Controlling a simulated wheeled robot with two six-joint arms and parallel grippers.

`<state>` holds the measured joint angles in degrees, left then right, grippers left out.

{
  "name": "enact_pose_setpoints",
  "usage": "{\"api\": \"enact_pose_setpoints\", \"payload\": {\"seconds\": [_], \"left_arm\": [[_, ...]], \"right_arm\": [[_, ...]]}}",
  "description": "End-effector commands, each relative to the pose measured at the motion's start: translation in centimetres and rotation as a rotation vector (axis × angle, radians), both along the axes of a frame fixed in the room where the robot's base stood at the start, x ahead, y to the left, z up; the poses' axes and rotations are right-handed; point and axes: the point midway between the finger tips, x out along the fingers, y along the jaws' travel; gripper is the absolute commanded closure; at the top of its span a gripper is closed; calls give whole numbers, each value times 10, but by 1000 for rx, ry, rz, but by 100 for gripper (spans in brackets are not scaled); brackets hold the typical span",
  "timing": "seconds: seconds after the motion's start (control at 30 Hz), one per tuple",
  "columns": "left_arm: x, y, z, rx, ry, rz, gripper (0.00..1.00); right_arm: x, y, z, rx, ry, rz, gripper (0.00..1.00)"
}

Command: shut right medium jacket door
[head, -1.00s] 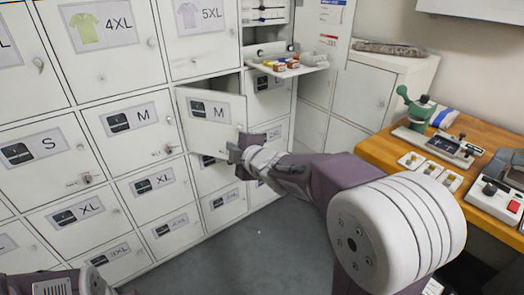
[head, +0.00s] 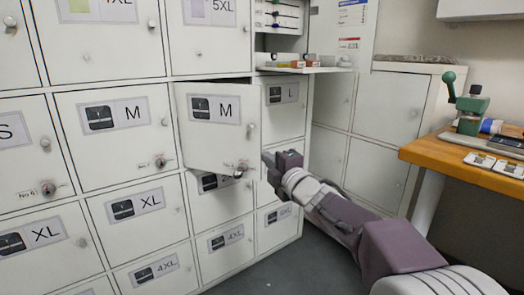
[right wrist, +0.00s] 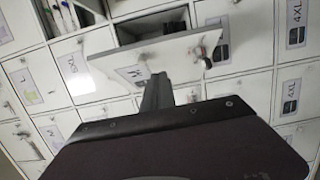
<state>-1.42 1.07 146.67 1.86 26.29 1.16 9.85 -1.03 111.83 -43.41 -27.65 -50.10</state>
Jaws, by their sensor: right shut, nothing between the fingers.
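The right medium jacket door (head: 205,140) is white with an M label and a dark jacket picture. It stands ajar, hinged on its left, with a dark gap along its top. Its knob (head: 250,130) and a key lock (head: 239,172) sit near the free right edge. My right gripper (head: 269,162) is shut and empty, just beside the door's lower right corner; I cannot tell whether it touches. In the right wrist view the door (right wrist: 150,56) slants across the top, with my shut fingers (right wrist: 157,88) close to it. My left gripper is out of view.
The other M door (head: 100,147) and the L door (head: 283,118) beside it are closed. A shelf (head: 305,70) with small boxes juts out above the L door. A wooden bench (head: 440,158) with a green tool stands at right.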

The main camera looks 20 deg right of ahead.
Motion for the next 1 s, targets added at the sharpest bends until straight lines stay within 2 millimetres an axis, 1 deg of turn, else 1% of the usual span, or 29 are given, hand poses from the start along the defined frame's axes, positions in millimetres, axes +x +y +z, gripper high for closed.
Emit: {"api": "enact_pose_setpoints", "payload": {"seconds": [0.03,0.13,0.3,0.37,0.4,0.5,0.6,0.7,1.0], "left_arm": [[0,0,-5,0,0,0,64],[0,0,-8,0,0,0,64],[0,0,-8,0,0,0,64],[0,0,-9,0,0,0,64],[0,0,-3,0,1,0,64],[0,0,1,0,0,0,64],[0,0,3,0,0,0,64],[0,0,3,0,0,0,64],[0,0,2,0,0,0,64]], "right_arm": [[11,2,-4,0,1,2,100],[33,6,-4,1,1,3,100],[70,11,-2,1,1,2,100],[81,13,-2,1,1,0,100],[87,6,1,0,2,-3,100],[98,-3,1,0,1,-2,100],[106,-8,0,0,1,-1,100],[109,-11,0,2,0,-1,100],[110,-12,-1,1,0,0,100]]}}
